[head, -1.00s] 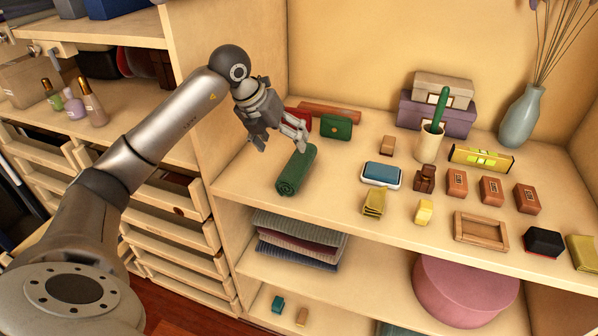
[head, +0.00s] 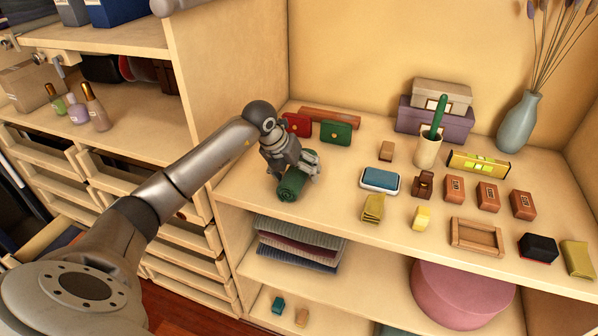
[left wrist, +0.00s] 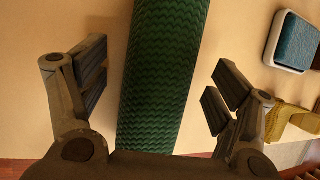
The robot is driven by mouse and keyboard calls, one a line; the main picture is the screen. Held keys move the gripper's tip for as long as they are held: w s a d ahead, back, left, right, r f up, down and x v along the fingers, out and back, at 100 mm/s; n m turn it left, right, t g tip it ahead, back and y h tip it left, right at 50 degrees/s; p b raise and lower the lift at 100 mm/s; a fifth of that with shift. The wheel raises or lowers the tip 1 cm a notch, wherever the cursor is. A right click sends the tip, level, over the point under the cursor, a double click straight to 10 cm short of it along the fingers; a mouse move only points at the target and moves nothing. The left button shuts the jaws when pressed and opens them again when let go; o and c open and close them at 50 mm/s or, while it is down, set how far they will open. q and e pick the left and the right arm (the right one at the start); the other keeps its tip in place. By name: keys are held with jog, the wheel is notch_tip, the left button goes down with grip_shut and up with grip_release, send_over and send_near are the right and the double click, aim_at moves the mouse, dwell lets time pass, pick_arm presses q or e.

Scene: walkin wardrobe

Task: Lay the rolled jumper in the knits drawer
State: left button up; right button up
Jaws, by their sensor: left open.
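The rolled jumper (head: 291,185) is a dark green knitted roll lying on the wardrobe's upper shelf. It also shows in the left wrist view (left wrist: 165,75), running up between the fingers. My left gripper (head: 297,172) is low over the roll; in the left wrist view its open fingers (left wrist: 158,85) stand on either side of it, with gaps to both. Drawers (head: 183,238) are stacked at the left, and one at the lower left (head: 45,240) is pulled out with dark cloth inside. I cannot tell which is the knits drawer. My right gripper is not in view.
Near the roll on the shelf are a green purse (head: 336,132), a red purse (head: 297,124) and a blue-topped pad (head: 380,180). Several small boxes and a wooden tray (head: 477,238) stand further right. An upright panel (head: 205,90) separates shelf and drawers.

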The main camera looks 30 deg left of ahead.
pick_arm(q)
jog(key=c, duration=1.3)
jog(key=shift+r, duration=0.1)
